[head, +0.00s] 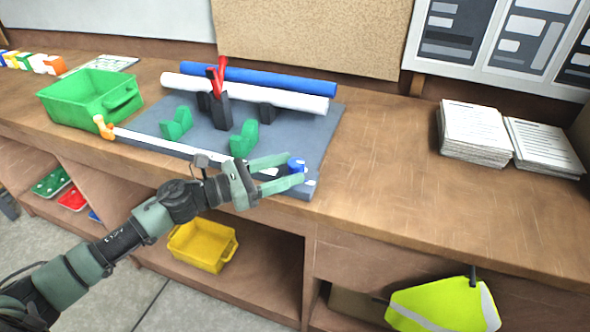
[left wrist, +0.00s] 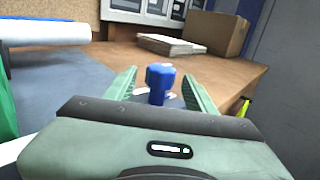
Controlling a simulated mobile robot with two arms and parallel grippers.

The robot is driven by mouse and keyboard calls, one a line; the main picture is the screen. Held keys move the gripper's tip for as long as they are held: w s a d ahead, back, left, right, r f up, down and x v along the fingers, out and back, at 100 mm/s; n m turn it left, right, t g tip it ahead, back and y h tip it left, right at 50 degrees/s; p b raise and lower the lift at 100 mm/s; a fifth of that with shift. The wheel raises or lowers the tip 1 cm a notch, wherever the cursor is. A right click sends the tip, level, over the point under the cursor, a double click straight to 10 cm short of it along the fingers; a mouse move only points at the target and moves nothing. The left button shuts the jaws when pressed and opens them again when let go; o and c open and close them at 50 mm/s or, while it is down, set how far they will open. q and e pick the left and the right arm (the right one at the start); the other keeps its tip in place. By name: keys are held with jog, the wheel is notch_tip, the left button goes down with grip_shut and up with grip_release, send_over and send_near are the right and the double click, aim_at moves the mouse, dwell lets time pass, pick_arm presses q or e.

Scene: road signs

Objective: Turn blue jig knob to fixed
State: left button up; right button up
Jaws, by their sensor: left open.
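The blue jig knob (head: 296,165) stands at the front right corner of the grey jig board (head: 325,130). It also shows in the left wrist view (left wrist: 160,82), upright on its stem, with small white labels beside its base. My left gripper (head: 285,171) is open, with its two green fingers on either side of the knob. In the left wrist view a gap shows between the knob and each finger. The label wording is too small to read. My right gripper is not in view.
The board carries green blocks (head: 244,138), a red-handled clamp (head: 218,80), and white (head: 245,95) and blue (head: 262,79) rolls. A green bin (head: 90,97) stands left. Paper stacks (head: 474,134) lie right. The bench between board and papers is clear.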

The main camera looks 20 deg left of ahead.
pick_arm(q)
jog(key=b+v, duration=0.1)
jog(key=v, duration=0.3)
jog(key=shift+f, duration=0.2)
jog(key=shift+s+a+r+b, duration=0.2)
jog(key=shift+s+a+b, duration=0.1)
jog(key=shift+s+a, duration=0.05)
